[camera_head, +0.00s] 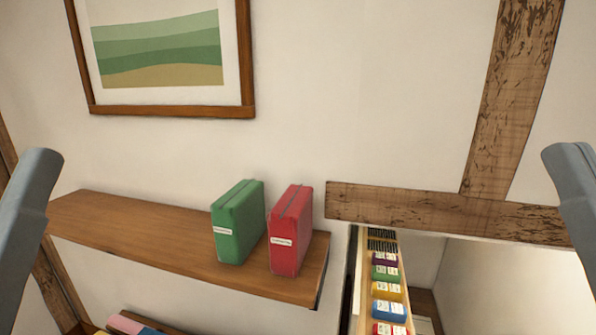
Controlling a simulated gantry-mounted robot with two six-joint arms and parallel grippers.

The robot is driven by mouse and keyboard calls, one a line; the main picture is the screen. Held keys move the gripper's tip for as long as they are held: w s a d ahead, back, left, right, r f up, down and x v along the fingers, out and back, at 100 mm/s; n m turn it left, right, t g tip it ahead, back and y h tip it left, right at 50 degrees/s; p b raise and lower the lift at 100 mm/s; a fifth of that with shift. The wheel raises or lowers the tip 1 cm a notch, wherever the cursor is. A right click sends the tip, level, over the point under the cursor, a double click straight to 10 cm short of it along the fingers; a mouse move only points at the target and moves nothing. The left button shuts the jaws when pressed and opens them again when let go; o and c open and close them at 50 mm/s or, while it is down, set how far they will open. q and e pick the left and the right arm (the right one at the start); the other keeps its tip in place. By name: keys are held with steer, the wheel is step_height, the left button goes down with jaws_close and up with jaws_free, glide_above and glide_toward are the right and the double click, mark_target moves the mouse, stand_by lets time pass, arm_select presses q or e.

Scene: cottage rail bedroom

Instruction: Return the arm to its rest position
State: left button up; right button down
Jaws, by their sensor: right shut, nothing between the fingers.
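My left arm (24,225) shows as a grey link at the left edge. My right arm (575,195) shows as a similar grey link at the right edge. No fingers of either gripper can be made out in this view. Both arm links stand apart from the wooden shelf (130,237) on the wall. A green case (238,222) and a red case (290,232) stand upright side by side near the shelf's right end, each with a small white label. Neither arm link touches them in the picture.
A framed picture (160,108) hangs above the shelf. Dark wooden beams (440,212) cross the wall at right. Below them a narrow rack (362,285) holds several coloured labelled items. More coloured things (128,323) show below the shelf. The shelf's left part is bare.

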step_height(320, 180, up, 24)
steer(key=p, duration=2)
